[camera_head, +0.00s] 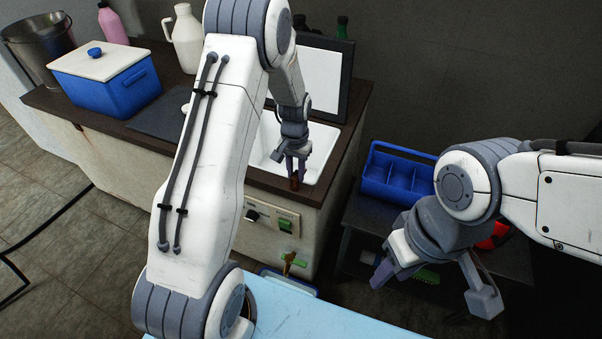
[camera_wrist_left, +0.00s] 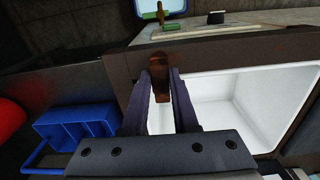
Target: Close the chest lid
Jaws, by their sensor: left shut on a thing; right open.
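A white basin (camera_head: 267,142) is set into the dark counter, and its inside shows in the wrist view (camera_wrist_left: 240,105). A lid-like panel, white with a dark frame (camera_head: 322,80), stands raised at its back. My left gripper (camera_head: 293,172) is over the basin's front right side, pointing down. It is shut on a small brown piece, which shows between the fingertips in the wrist view (camera_wrist_left: 160,78) near the front rim. Whether the piece touches the rim I cannot tell. My right gripper (camera_head: 385,270) is open and empty, right of the counter. My left arm hides part of the basin.
A blue box with a white lid (camera_head: 108,78), a metal bucket (camera_head: 38,45) and a white jug (camera_head: 184,42) stand on the counter's left. A blue divided caddy (camera_head: 395,176) sits on a dark shelf at right. A green switch (camera_head: 285,224) is on the counter front.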

